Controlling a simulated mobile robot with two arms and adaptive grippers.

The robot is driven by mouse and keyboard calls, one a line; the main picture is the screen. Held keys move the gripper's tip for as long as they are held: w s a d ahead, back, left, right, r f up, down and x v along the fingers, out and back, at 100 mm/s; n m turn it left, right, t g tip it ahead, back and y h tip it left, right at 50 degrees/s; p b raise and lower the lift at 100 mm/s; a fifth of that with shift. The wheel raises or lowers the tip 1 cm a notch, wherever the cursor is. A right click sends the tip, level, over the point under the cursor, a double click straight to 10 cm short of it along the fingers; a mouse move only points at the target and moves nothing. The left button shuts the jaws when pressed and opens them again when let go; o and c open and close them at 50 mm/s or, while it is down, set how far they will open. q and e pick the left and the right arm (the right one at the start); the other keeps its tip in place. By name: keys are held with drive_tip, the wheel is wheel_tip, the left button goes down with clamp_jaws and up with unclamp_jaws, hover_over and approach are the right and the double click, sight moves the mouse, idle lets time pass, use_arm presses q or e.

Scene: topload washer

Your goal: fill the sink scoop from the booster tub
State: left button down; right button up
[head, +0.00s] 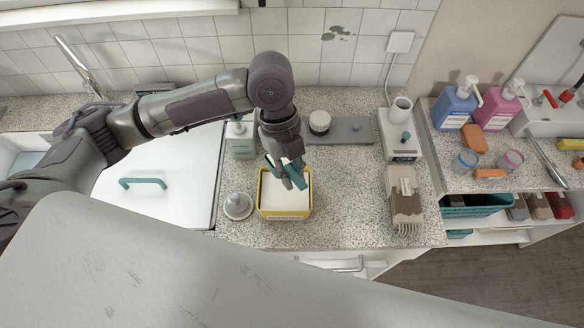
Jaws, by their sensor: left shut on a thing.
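The booster tub (284,214) is an open yellow tub with a pale label on its front and white powder inside. It stands on the speckled counter near the middle of the head view. My left gripper (286,180) reaches down over the back of the tub. It is shut on a teal thing, which appears to be the sink scoop (303,175). The scoop is tilted over the tub's back right part. Its bowl is largely hidden, and I cannot tell whether it touches the powder or holds any. My right gripper is not in view.
A white lid with a teal handle (143,184) lies left.

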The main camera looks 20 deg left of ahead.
use_arm(q)
drive_tip(key=shift+r+t+y+p, duration=0.15)
drive_tip(key=shift+t+y+p, duration=0.75)
drive_tip(key=shift+y+p, duration=0.1)
drive_tip(key=shift+t+y, duration=0.3)
